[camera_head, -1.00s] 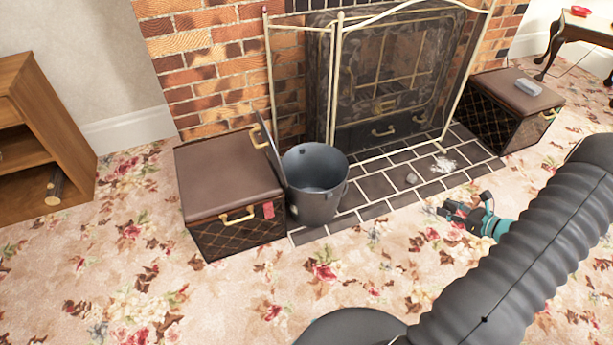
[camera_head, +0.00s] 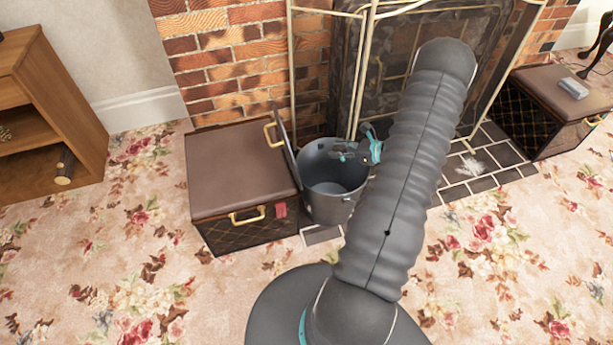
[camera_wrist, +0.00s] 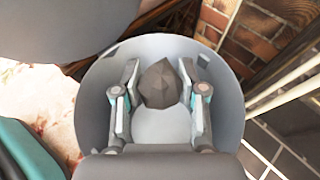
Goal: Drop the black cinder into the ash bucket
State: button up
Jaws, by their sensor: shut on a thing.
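The black cinder (camera_wrist: 160,84) is a dark, faceted lump between my two fingers in the wrist view. My gripper (camera_wrist: 160,95) is shut on it. The grey metal ash bucket (camera_wrist: 222,120) lies behind the cinder and fingers in that view, with its open mouth around them. In the head view the bucket (camera_head: 328,205) stands upright beside the brown box, and my gripper (camera_head: 345,152) is over its mouth, toward the back right of the rim. The cinder cannot be made out in the head view.
A brown-lidded box (camera_head: 240,170) stands left of the bucket, with the bucket's lid upright between them. A brass-framed fire screen (camera_head: 322,60) rises close behind the bucket. Another box (camera_head: 560,95) stands at right. A wooden shelf (camera_head: 60,110) is at far left. Open carpet lies in front.

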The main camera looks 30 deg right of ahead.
jog(key=shift+f+b, duration=1.4)
jog(key=shift+f, duration=1.55)
jog(key=o, duration=1.2)
jog(key=v, duration=1.2)
